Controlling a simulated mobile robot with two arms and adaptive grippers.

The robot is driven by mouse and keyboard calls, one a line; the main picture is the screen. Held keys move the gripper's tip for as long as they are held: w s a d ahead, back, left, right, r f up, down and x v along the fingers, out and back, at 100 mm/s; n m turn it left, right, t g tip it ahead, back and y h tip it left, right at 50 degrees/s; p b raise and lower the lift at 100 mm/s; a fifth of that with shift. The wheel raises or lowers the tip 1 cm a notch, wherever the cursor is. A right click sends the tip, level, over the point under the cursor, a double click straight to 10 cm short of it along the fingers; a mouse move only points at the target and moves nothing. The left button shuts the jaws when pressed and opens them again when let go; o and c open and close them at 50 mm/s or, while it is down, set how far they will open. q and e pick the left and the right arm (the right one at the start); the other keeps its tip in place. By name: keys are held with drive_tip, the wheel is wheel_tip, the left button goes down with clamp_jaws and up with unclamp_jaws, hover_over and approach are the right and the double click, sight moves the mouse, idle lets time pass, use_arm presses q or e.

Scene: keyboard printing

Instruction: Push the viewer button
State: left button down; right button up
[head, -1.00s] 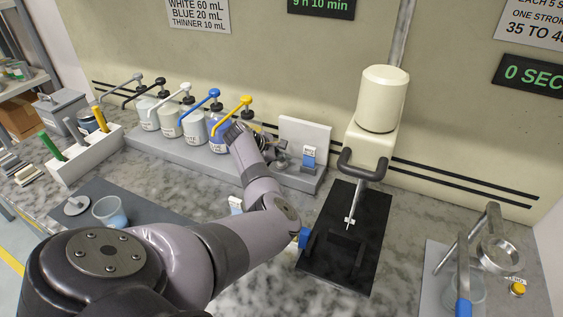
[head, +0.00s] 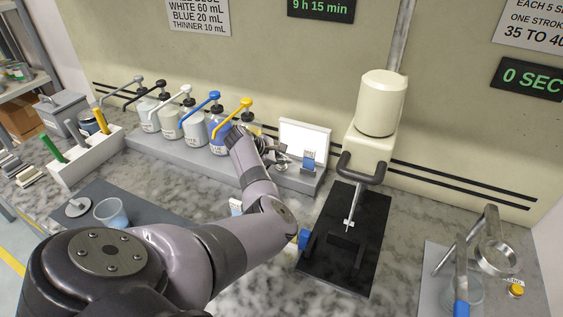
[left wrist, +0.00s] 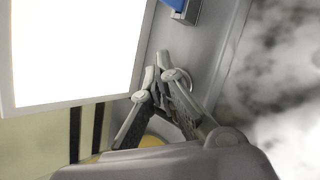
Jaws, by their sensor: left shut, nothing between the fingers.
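The viewer is an upright panel (head: 304,134) on the grey base behind the bench, and its face glows white. It fills the upper left of the left wrist view as a bright white face (left wrist: 75,50). My left gripper (head: 279,157) is shut and empty, low in front of the panel's left part. In the left wrist view the closed fingertips (left wrist: 163,62) point down at the grey base beside the panel. A round light piece (left wrist: 186,78) shows right at the fingertips, partly hidden by them; I cannot tell whether they touch it. My right gripper is not in view.
Pump bottles (head: 195,127) stand left of my left gripper. A blue-marked piece (head: 308,160) sits in front of the panel. A cream press-like machine (head: 372,145) on a black base (head: 335,262) stands to the right. A cup (head: 111,213) is at left.

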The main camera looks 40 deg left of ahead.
sight(283, 166)
use_arm(q)
wheel_tip(283, 166, up, 6)
drive_tip(key=p, duration=0.6)
drive_tip(key=shift+r, duration=0.2)
drive_tip(key=shift+f, duration=0.1)
idle(0.4)
